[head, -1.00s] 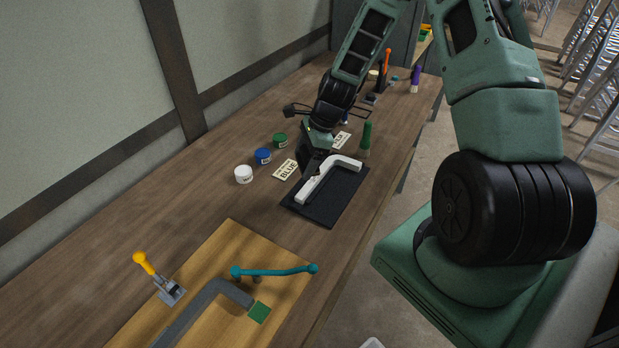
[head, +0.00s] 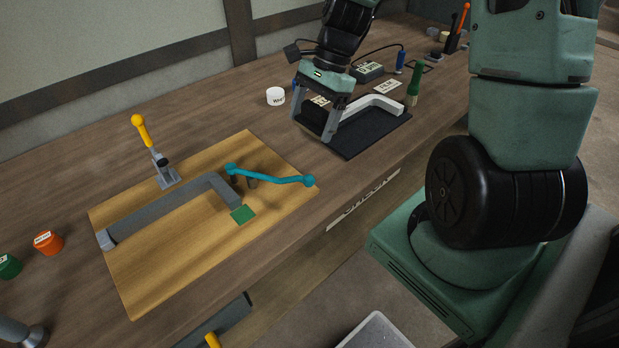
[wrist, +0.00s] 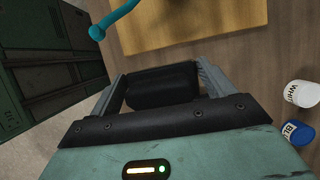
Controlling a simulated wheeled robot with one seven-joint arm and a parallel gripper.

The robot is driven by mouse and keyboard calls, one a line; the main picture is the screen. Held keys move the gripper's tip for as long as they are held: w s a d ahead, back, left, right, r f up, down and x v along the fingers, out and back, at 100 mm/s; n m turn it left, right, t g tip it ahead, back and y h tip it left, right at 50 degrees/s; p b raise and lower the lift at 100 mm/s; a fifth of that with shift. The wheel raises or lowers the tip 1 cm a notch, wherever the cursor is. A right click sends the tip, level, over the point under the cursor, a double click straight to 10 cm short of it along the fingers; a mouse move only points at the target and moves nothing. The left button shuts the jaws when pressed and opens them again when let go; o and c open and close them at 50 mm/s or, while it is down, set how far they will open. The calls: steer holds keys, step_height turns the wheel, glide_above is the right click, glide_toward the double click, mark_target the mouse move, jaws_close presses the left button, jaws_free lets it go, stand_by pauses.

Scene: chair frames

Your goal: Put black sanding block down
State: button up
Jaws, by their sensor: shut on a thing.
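My gripper (head: 320,112) is at the left end of the black mat (head: 372,136) on the workbench. It is shut on the black sanding block, which shows in the wrist view (wrist: 162,87) as a dark rounded block between the two grey fingers. In the head view the block is a dark shape (head: 311,119) between the fingers, partly hidden. I cannot tell whether it touches the mat or bench. A white bent frame piece (head: 376,104) lies on the mat, to the right of my gripper.
A white jar (head: 276,96) stands behind my gripper. A green-handled tool (head: 413,85) stands right of the mat.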

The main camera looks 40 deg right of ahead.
glide_above(307, 168)
steer(key=d, duration=0.1)
steer(key=f, duration=0.5)
steer(key=shift+d+f, duration=0.1)
steer(key=shift+d, duration=0.1)
steer(key=shift+f, duration=2.35)
steer(key=shift+f, duration=0.1)
steer(key=shift+f, duration=0.1)
steer(key=o, duration=0.9)
steer(key=shift+o, duration=0.2)
